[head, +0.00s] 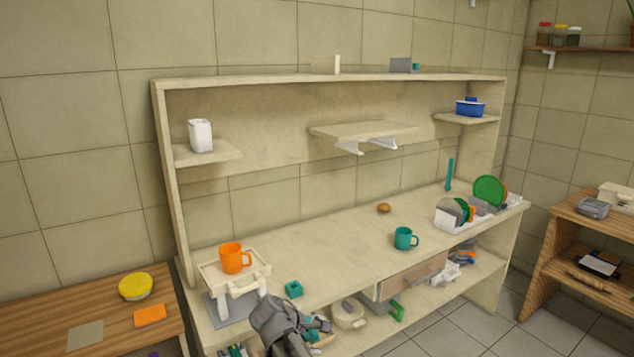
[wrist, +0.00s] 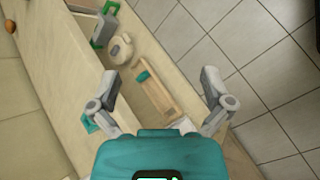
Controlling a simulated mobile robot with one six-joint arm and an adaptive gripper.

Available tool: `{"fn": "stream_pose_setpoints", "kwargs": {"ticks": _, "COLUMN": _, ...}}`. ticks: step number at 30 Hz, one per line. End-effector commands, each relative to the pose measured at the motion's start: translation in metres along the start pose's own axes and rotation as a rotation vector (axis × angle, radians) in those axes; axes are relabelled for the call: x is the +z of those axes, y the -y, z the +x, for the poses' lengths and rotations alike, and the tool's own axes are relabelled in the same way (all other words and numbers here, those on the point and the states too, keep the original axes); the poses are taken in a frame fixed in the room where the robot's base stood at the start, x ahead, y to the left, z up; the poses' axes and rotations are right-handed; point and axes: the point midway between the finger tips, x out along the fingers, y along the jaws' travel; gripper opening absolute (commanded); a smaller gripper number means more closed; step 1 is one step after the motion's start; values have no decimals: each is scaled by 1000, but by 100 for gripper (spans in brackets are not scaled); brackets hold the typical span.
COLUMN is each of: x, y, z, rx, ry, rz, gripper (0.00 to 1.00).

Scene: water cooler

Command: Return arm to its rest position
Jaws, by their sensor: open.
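My gripper (head: 322,326) is at the bottom middle of the head view, by the front edge of the counter (head: 340,245). In the wrist view my gripper (wrist: 160,78) has its two fingers spread wide apart with nothing between them. The camera looks down past the counter's edge to a lower shelf and the tiled floor. My arm reaches up from the bottom of the head view; most of it is out of view. An orange mug (head: 232,258) stands upright on a small cream stand (head: 262,270) at the counter's left end, apart from my gripper.
A small teal block (head: 293,289) lies on the counter close to my gripper. A teal mug (head: 403,238) stands farther right, above a drawer front (head: 412,276). A pale pot (head: 348,313) sits on the lower shelf. Tiled floor (head: 425,335) is clear at the right.

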Motion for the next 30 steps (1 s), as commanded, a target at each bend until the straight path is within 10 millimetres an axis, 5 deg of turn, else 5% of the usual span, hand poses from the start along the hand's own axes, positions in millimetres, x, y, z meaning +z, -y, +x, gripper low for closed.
{"fn": "stream_pose_setpoints", "kwargs": {"ticks": 15, "x": 100, "y": 44, "z": 63, "rx": -435, "ry": -84, "rz": 623, "gripper": 100}}
{"fn": "stream_pose_setpoints", "kwargs": {"ticks": 30, "x": 162, "y": 78, "z": 76, "rx": -794, "ry": -89, "rz": 1137, "gripper": 100}}
